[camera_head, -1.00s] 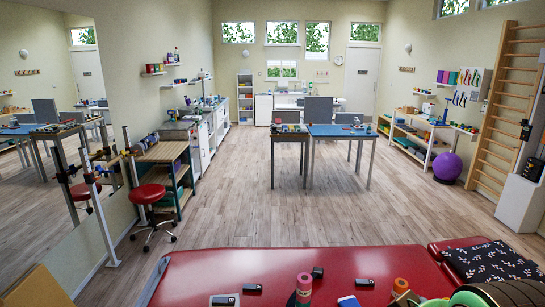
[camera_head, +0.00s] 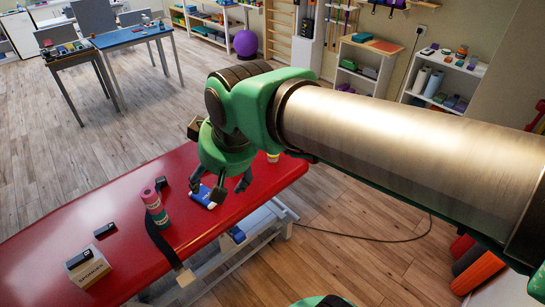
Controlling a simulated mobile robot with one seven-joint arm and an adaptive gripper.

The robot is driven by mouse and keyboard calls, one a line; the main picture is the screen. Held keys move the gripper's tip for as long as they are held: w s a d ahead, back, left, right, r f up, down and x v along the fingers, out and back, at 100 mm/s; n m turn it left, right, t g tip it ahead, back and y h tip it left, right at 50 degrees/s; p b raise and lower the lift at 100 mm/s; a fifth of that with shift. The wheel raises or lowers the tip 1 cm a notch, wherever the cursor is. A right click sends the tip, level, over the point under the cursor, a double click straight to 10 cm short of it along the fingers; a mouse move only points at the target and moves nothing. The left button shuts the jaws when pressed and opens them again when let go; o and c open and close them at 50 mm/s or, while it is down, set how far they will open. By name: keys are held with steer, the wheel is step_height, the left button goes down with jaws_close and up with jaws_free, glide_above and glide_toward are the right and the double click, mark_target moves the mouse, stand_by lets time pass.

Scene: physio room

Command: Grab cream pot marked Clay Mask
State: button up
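I see no cream pot that I can read as Clay Mask in the head view. My gripper (camera_head: 220,186) hangs over the far right part of the red treatment table (camera_head: 135,235). Its fingers are spread apart and nothing shows between them. A blue and white item (camera_head: 203,197) lies on the table just below the fingers. A small yellow-topped thing (camera_head: 272,157) shows near the table's far right end, partly hidden by my arm; I cannot tell what it is.
A blue table (camera_head: 130,37) stands at the back. Shelves line the right. The wooden floor between is clear.

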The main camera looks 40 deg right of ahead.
steer(key=w+d+f+m, duration=0.1)
steer(key=w+d, duration=0.4)
steer(key=w, duration=0.3)
steer(key=w+d+f, duration=0.1)
steer(key=w+d, duration=0.4)
steer(key=w, duration=0.4)
steer(key=m+g+h+p, duration=0.1)
steer(key=m+h+p, duration=0.1)
steer(key=m, duration=0.2)
glide_above(275, 155)
steer(key=s+a, duration=0.2)
steer(key=s, duration=0.1)
step_height(275, 155, down, 36)
steer(key=shift+d+f, duration=0.2)
steer(key=shift+f, duration=0.1)
steer(key=shift+b+x, duration=0.55)
steer(key=shift+x, duration=3.7)
steer(key=shift+a+f, duration=0.1)
